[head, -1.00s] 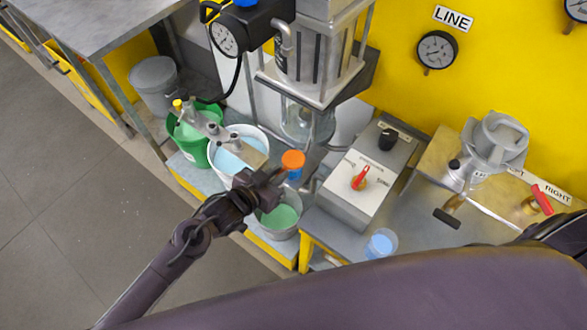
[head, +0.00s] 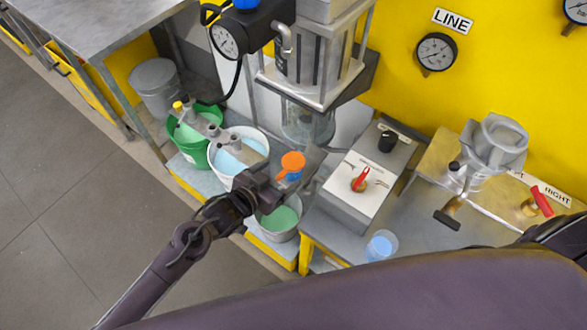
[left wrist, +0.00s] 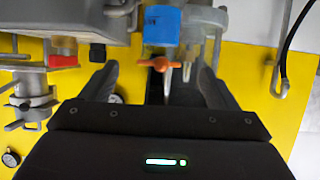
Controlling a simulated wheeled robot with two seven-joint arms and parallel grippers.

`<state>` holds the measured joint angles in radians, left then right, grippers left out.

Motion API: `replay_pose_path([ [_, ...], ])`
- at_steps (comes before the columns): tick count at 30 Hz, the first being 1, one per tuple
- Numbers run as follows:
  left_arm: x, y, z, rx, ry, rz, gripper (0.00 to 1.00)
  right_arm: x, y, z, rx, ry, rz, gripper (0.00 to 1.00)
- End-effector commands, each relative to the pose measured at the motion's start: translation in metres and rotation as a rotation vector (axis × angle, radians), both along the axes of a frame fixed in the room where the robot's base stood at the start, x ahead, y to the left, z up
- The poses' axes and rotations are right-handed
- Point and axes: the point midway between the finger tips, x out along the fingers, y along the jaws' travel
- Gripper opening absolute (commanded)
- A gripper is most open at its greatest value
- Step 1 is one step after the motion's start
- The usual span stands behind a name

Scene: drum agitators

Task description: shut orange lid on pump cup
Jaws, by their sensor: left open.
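The orange lid (head: 292,162) shows as a tilted disc beside the pump, just past the end of my left arm. In the left wrist view, which is upside down, the orange lid (left wrist: 160,63) lies between the finger directions, with the blue cup (left wrist: 162,25) beyond it. Whether the lid touches the cup rim all round cannot be told. My left gripper (head: 276,184) is open, close in front of the lid, and holds nothing. It partly hides the cup in the head view. My right gripper is not in view.
A green bucket (head: 188,150), a white bucket (head: 218,172) and a grey bucket of green liquid (head: 279,235) stand near the left arm. A control box (head: 350,210) with a red knob stands at right. The glass vessel (head: 308,122) hangs behind the lid.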

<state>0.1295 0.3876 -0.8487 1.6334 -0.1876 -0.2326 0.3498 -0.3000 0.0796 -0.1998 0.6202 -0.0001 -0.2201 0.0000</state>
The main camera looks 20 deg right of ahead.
Motion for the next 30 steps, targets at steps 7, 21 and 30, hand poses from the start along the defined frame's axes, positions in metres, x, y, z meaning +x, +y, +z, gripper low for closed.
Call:
replay_pose_path([
  [7, -0.011, 0.013, 0.012, 0.002, 0.002, 0.000, 0.82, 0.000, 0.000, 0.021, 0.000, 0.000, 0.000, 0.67],
  [21, -0.039, 0.049, 0.030, 0.001, 0.002, 0.000, 0.82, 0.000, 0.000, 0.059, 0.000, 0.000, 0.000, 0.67],
  [30, -0.039, 0.050, 0.029, 0.000, 0.000, 0.000, 0.82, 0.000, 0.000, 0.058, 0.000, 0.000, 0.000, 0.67],
])
